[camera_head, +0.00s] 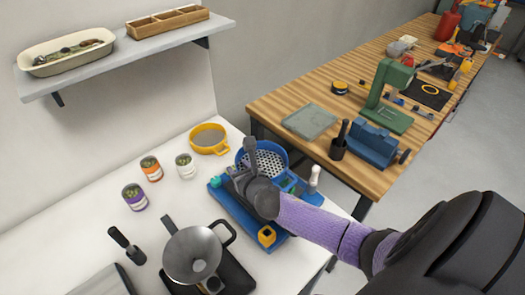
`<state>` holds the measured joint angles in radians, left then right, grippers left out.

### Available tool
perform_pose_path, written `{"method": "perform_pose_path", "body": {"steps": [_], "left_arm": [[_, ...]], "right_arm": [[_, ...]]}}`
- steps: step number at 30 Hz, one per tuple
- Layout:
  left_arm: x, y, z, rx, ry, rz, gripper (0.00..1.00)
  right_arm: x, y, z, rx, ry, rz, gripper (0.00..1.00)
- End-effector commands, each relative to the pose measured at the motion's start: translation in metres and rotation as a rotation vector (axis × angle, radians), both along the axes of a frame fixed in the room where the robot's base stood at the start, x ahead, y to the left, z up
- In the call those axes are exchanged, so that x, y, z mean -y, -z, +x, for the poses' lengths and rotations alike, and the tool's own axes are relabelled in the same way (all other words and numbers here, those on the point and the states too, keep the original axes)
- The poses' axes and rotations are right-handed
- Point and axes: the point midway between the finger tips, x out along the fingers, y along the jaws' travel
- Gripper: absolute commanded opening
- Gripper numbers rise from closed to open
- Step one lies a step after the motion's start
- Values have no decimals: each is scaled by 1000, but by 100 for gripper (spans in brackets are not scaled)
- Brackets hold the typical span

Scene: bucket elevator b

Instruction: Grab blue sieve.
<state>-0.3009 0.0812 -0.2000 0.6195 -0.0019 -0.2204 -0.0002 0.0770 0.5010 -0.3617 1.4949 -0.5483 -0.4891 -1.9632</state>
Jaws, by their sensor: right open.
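The blue sieve (271,162) has a round blue rim and a grey perforated face. It stands tilted at the back of a blue tray-like base (237,214) on the white table. My right gripper (247,167), dark grey, comes in from the right on a purple-sleeved arm. It is open and overlaps the sieve's left side in the picture, hiding part of it. I cannot tell whether it touches the sieve. My left gripper is not in view.
A yellow sieve (209,139), several cans (151,168) and a metal funnel (192,254) stand on the white table (98,230). A shelf (130,52) is above. A wooden workbench (300,93) with tools lies behind and to the right.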

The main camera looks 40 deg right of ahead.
Motion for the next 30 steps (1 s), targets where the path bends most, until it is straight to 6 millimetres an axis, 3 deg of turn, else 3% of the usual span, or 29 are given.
{"method": "perform_pose_path", "body": {"steps": [2, 9, 30], "left_arm": [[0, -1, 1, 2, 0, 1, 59], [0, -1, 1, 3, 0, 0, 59], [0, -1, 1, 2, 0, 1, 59]], "right_arm": [[0, -1, 0, 0, 0, 0, 47], [0, -1, 0, 0, 1, 0, 0], [0, 0, -1, -1, 1, 1, 0]]}}
